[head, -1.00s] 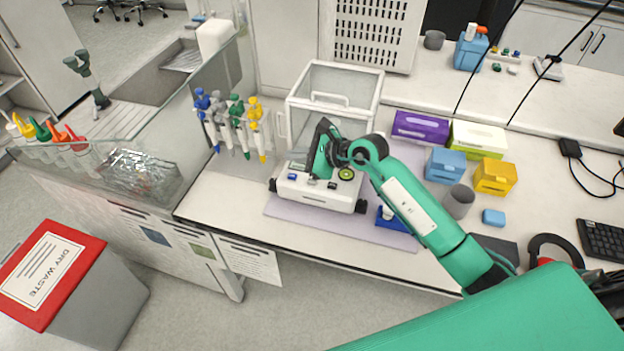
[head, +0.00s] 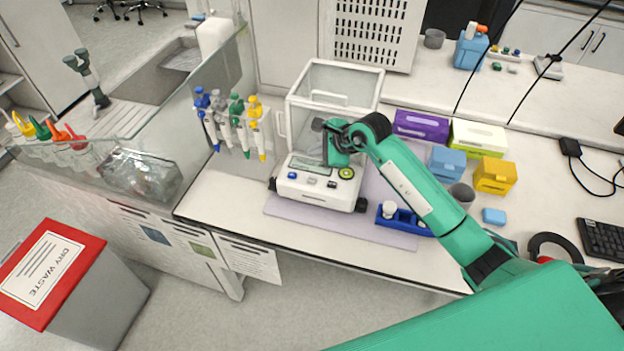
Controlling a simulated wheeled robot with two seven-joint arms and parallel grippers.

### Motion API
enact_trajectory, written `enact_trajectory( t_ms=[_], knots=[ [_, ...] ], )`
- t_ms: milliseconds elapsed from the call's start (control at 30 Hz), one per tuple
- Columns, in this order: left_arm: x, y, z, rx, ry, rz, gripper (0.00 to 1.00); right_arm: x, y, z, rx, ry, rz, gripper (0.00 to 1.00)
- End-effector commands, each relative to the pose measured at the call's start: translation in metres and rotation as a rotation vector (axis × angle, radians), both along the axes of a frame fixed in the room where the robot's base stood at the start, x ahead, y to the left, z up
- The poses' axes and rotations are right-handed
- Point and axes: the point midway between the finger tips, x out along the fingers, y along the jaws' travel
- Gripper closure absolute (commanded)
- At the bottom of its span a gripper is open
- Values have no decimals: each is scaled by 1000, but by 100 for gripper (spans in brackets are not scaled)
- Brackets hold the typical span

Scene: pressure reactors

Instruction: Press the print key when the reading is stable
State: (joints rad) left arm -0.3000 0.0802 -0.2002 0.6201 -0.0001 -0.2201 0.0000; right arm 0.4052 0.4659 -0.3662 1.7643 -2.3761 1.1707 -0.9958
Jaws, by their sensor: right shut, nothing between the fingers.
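The white balance (head: 316,199) with a clear glass draft shield (head: 335,85) stands on a lilac mat (head: 285,208). Its front panel carries a grey display (head: 311,168), too small to read. Below it are a blue key (head: 292,176), small pale and dark keys (head: 331,184), and a round green key (head: 346,173). I cannot read which one is print. My right gripper (head: 335,147) is shut and empty, over the back right of the panel in front of the shield. It appears clear of the front keys. My left gripper is out of view.
A blue tray (head: 405,222) with a small weight sits right of the balance. A pipette stand (head: 238,130) is to the left. Purple (head: 421,126) and green-white boxes (head: 478,138), and a grey cup (head: 462,194), lie to the right.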

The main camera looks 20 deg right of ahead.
Motion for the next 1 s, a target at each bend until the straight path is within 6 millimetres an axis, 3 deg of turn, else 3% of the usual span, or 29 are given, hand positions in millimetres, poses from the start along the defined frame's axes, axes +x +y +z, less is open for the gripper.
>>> enact_trajectory(
  t_ms=[533, 1000],
  knots=[
    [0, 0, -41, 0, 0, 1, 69, 0, 0, -74, -1, -1, 0, 100],
    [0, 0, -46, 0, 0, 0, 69, 0, 0, -80, 1, 0, 1, 100]
  ],
)
